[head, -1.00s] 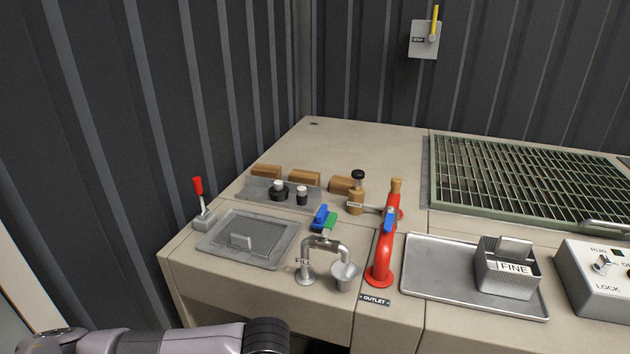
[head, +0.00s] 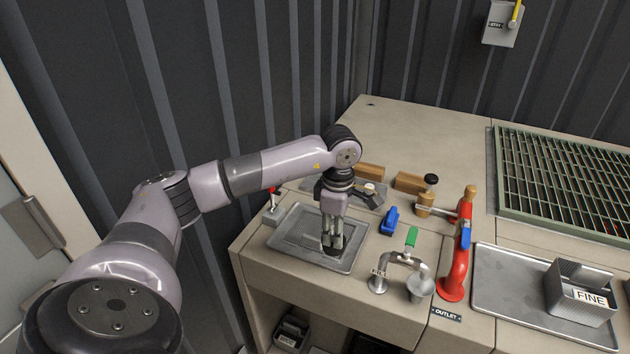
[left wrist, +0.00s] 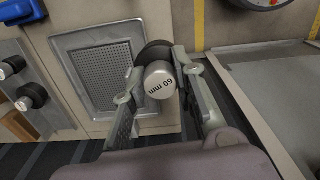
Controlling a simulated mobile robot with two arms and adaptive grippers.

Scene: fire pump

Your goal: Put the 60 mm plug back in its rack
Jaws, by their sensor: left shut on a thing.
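The 60 mm plug (left wrist: 160,84), a pale cylinder with a dark collar, is between the fingers of my left gripper (left wrist: 165,92), which is shut on it. Its "60 mm" label faces the wrist camera. In the head view my left gripper (head: 333,243) points down over the grated basin (head: 290,232); the plug is hardly distinguishable there. The grey rack (head: 368,203) stands behind the basin, partly hidden by my arm. A plug (head: 369,189) shows on it. Two dark plugs with pale ends (left wrist: 13,67) show at the left of the wrist view. My right gripper is out of view.
A red-knobbed lever (head: 271,200) stands left of the basin. Blue (head: 388,220) and green (head: 411,237) handles, the fill spout (head: 398,262) and the red outlet pipe (head: 457,260) stand to its right. Wooden blocks (head: 408,182) lie behind. The back counter is clear.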

